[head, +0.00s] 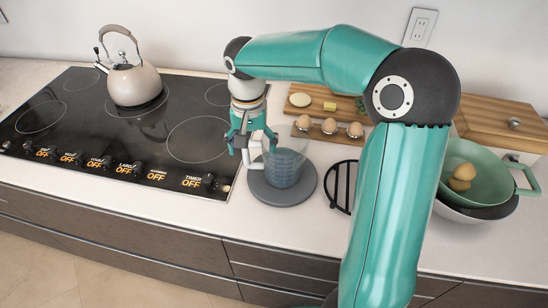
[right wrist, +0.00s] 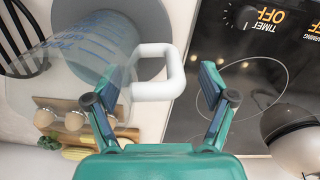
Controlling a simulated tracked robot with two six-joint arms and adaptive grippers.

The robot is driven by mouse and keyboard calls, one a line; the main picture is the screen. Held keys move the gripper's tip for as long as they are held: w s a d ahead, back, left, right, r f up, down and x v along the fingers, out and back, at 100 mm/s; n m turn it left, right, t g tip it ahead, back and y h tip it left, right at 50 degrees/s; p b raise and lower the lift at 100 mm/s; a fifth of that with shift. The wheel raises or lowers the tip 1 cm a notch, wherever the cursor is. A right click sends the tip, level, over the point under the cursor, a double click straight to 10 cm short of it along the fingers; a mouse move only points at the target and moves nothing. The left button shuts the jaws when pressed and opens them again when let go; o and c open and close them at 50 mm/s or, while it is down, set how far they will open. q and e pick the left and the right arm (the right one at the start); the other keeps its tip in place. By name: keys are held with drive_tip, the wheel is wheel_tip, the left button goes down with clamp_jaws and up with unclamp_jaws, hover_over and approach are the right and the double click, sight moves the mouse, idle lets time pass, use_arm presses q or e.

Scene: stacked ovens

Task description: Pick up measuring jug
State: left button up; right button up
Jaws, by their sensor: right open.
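The measuring jug (head: 283,168) is clear with blue markings and a white handle. It stands upright on a round grey base (head: 265,192) on the counter, right of the hob. My right gripper (head: 251,142) is over the handle side of the jug, with its fingers open. In the right wrist view the white handle (right wrist: 172,88) lies between the open fingers of the gripper (right wrist: 158,82), with gaps on the right. The left finger overlaps the edge of the jug body (right wrist: 92,48); I cannot tell whether they touch. My left gripper is not in view.
A black hob (head: 60,125) with a kettle (head: 137,84) lies to the left. Behind the jug is a wooden board (head: 312,136) with eggs and food. A black trivet (head: 342,187) and a green bowl (head: 485,165) are to the right. The front counter strip is clear.

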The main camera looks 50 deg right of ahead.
drive_tip(key=shift+f, duration=0.15)
clamp_jaws()
idle(0.4)
drive_tip(key=shift+w+r, duration=0.1)
drive_tip(key=shift+r, duration=0.1)
